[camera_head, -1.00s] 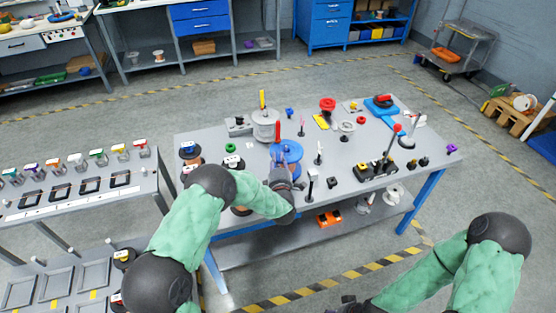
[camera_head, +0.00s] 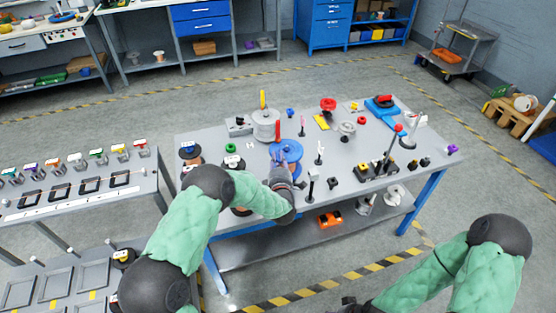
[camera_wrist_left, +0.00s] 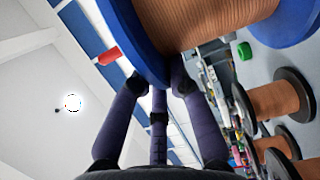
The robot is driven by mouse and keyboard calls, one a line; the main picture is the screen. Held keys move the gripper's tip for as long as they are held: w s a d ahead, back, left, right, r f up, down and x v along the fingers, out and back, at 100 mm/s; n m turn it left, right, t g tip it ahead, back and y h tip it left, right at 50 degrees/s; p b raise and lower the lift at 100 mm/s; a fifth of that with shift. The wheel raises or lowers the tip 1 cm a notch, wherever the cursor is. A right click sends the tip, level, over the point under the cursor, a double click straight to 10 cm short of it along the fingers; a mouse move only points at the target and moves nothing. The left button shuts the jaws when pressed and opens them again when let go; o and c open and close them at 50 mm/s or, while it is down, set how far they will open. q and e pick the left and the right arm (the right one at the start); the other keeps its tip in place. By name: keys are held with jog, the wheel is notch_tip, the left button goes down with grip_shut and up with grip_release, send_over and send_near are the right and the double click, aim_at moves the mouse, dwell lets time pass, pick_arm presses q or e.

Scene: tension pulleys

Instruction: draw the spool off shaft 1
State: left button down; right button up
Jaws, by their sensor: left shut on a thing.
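A spool with blue flanges (camera_head: 290,150) and copper-coloured wire is near the middle of the table in the head view. My left gripper (camera_head: 280,161) is shut on the spool at its near side. In the left wrist view the gripper's dark fingers (camera_wrist_left: 160,88) meet the blue flange (camera_wrist_left: 135,35), with the copper winding (camera_wrist_left: 215,18) above. The shaft inside the spool is hidden, and I cannot tell whether the spool is still around it. My right gripper (camera_head: 350,302) shows only in part at the bottom edge, too dark to read.
A large grey drum (camera_head: 265,125) stands just behind the spool. A red upright piece (camera_head: 277,130) is close beside it. Posts and pulleys (camera_head: 347,129) crowd the right. An orange item (camera_head: 329,220) lies on the lower shelf.

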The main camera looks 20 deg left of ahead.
pick_arm(q)
jog(key=shift+r+p, duration=0.45)
jog(key=shift+r, duration=1.35)
jog(key=shift+r+b, duration=0.2)
jog(key=shift+b, duration=0.1)
jog(key=shift+r+p, duration=0.4)
jog(key=shift+r, duration=1.15)
jog(key=shift+r+b, duration=0.2)
jog(key=shift+b, duration=0.1)
dwell(0.6)
jog(key=shift+r+p, duration=0.4)
jog(key=shift+r, duration=1.15)
jog(key=shift+r+b, duration=0.2)
jog(key=shift+b, duration=0.2)
dwell(0.4)
jog(key=shift+r+p, duration=0.4)
jog(key=shift+r, duration=1.2)
